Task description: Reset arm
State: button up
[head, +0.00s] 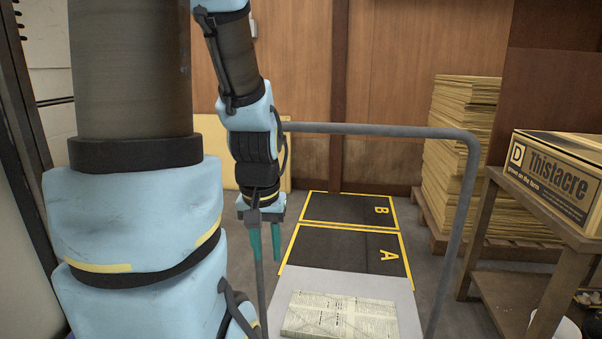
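My gripper (264,243) hangs at the end of my arm, left of the picture's middle, with its two teal fingers pointing down. The fingers are apart and nothing shows between them. It is in front of the dark floor mats, near the left edge of mat A (345,247). Part of the left finger is crossed by a thin grey pole. My large blue and grey arm links fill the left side of the view.
A grey rail (400,130) arches across the middle. A newspaper (340,316) lies on a pale surface (402,297) below. Mat B (345,211) is behind mat A. A cardboard box (558,178) stands on a shelf at right, with a stack of flat yellowish sheets (460,165) behind.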

notch_tip(320, 180, up, 30)
jog(key=p, duration=2.7)
jog(key=shift+f+p, duration=0.25)
jog(key=shift+p, duration=0.15)
